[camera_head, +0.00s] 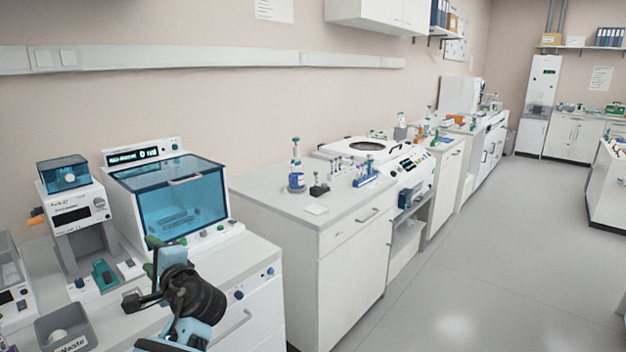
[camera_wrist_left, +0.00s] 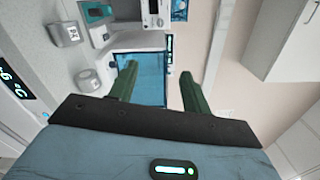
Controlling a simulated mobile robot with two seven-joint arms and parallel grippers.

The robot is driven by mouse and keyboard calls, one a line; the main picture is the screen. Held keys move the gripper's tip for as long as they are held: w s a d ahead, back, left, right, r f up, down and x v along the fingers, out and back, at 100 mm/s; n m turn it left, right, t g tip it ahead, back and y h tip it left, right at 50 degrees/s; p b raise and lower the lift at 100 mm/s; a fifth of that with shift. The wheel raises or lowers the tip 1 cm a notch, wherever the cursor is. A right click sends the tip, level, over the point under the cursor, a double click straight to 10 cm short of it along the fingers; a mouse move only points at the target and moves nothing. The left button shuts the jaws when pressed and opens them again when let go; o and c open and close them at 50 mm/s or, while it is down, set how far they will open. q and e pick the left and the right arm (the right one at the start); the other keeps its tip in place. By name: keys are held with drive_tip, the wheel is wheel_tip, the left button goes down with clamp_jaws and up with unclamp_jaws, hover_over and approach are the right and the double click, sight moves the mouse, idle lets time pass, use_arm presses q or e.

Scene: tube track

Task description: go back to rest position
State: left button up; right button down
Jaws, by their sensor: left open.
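My left gripper (camera_head: 151,268) is in the lower left of the head view, in front of the blue-lidded machine (camera_head: 183,199) on the bench. Its dark green fingers also show in the left wrist view (camera_wrist_left: 155,88), spread apart with nothing between them. The blue window of a machine shows behind the fingers in that view. My right gripper is in neither view.
A grey waste bin (camera_head: 66,328) and a smaller blue-topped device (camera_head: 72,207) stand on the bench at left. A second bench (camera_head: 318,228) holds a bottle (camera_head: 296,172) and a blue rack (camera_head: 366,179). The grey floor (camera_head: 490,260) at right is clear.

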use_arm(q)
drive_tip(key=s+d+f+h, duration=0.25)
drive_tip(key=s+f, duration=0.25)
drive_tip(key=f, duration=0.5)
drive_tip(key=s+d+f+n+h, duration=0.15)
drive_tip(key=s+f+h, duration=0.3)
drive_tip(key=f, duration=0.55)
drive_tip(key=s+d+f+m+h, duration=0.1)
drive_tip(key=s+d+f+h, duration=0.3)
drive_tip(key=f, duration=0.6)
drive_tip(key=s+d+f+n+h, duration=0.1)
drive_tip(key=s+f+n, duration=0.1)
drive_tip(key=s, duration=0.6)
drive_tip(key=s+d+f+n+g+h, duration=0.1)
drive_tip(key=s+d+f+n+h, duration=0.1)
drive_tip(key=s, duration=0.7)
drive_tip(key=s+d+f+n+g+h, duration=0.1)
drive_tip(key=s+f+n, duration=0.3)
drive_tip(key=s, duration=0.5)
drive_tip(key=shift+d+f+h, duration=0.4)
drive_tip(key=shift+d+f, duration=0.15)
drive_tip(key=shift+s+n, duration=0.15)
drive_tip(key=shift+n, duration=0.1)
